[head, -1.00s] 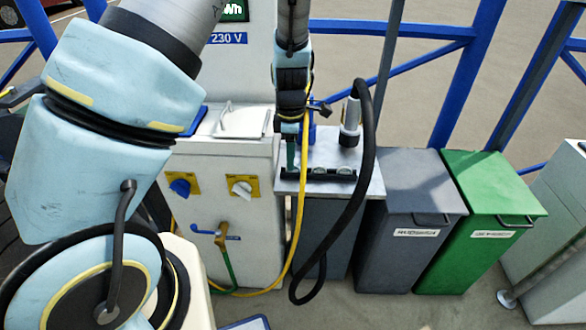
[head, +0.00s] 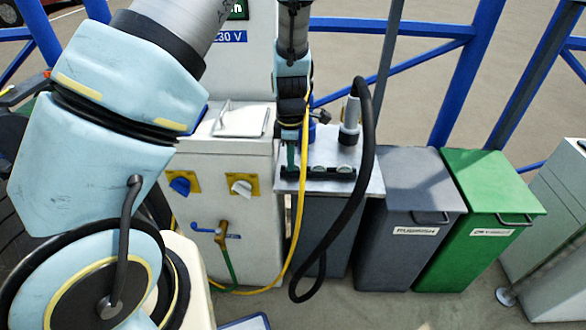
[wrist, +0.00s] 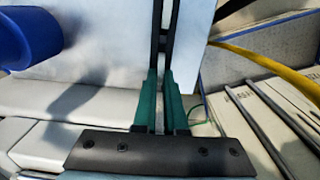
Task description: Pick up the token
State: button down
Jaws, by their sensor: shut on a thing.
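My gripper (head: 291,165) points down at the left end of a black rack (head: 322,174) on the front of a metal-topped grey cabinet (head: 352,145). Small round grey pieces show in the rack to the right of my gripper. In the wrist view my gripper (wrist: 164,45) has its two green-and-black fingers close together, with a narrow gap between them. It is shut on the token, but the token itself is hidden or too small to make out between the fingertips.
A yellow cable (head: 297,235) hangs beside my gripper. Grey (head: 405,225) and green (head: 485,215) bins stand to the right. A white power cabinet (head: 235,170) stands left.

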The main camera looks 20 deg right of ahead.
dwell(0.4)
notch_tip(320, 180, up, 15)
jog(key=p, duration=0.5)
dwell(0.4)
jog(key=shift+s, duration=0.1)
dwell(0.9)
